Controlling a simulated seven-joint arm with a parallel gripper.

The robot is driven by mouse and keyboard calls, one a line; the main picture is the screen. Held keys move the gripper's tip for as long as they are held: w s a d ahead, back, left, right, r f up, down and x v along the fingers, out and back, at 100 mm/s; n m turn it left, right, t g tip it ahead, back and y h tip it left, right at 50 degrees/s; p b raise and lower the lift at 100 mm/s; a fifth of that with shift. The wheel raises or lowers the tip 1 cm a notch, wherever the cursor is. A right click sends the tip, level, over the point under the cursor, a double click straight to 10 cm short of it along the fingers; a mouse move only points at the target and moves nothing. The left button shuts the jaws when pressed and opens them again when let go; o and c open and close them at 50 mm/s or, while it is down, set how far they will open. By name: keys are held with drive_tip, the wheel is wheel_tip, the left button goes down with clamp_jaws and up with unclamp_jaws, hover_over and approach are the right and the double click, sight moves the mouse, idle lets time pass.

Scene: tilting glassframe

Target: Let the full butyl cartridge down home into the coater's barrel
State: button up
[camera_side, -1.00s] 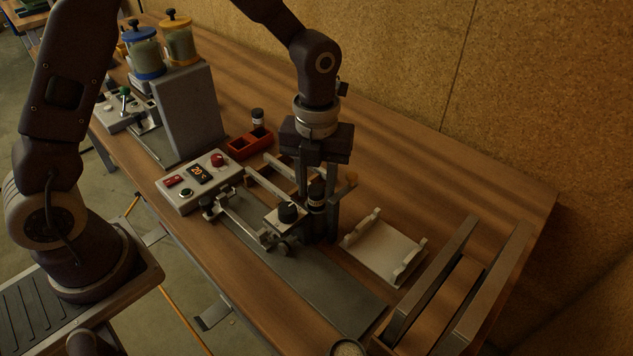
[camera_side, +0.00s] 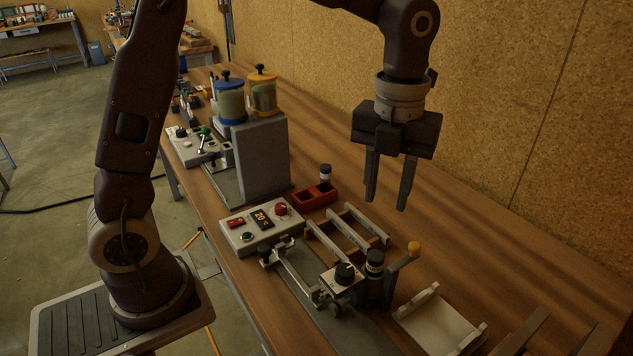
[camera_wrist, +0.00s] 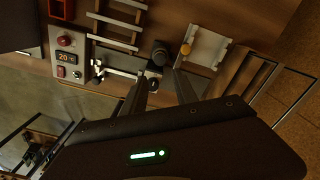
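A dark cartridge with a pale band (camera_side: 375,258) stands upright in the coater's dark barrel (camera_side: 373,290), its cap and band showing above the rim. How deep it sits inside is hidden. In the wrist view the dark cartridge top (camera_wrist: 160,50) lies beyond the fingertips. My gripper (camera_side: 386,203) is raised clear above the coater, fingers apart with nothing between them. The wrist view also shows the open fingers (camera_wrist: 164,74). A lever with an orange knob (camera_side: 414,248) stands right beside the barrel.
A second dark cartridge with a pale band (camera_side: 325,173) stands at the red tray (camera_side: 316,196). A control box (camera_side: 262,227) reads 20. A pale cradle (camera_side: 440,321) lies right of the coater, with grey rails (camera_side: 350,231) behind. Free air surrounds my gripper.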

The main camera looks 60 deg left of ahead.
drive_tip(key=s+a+r+n+t, duration=0.2)
drive_tip(key=s+n, duration=0.8)
drive_tip(key=n, duration=0.5)
drive_tip(key=s+a+r+n+t, duration=0.2)
drive_tip(key=s+a+n, duration=0.3)
drive_tip(key=s+n, duration=0.5)
drive_tip(key=n+t, duration=0.1)
drive_tip(key=n, duration=0.4)
drive_tip(key=shift+s+a+t, duration=0.15)
drive_tip(key=shift+s+t, duration=0.15)
drive_tip(key=shift+s, duration=0.1)
drive_tip(key=shift+r, duration=0.15)
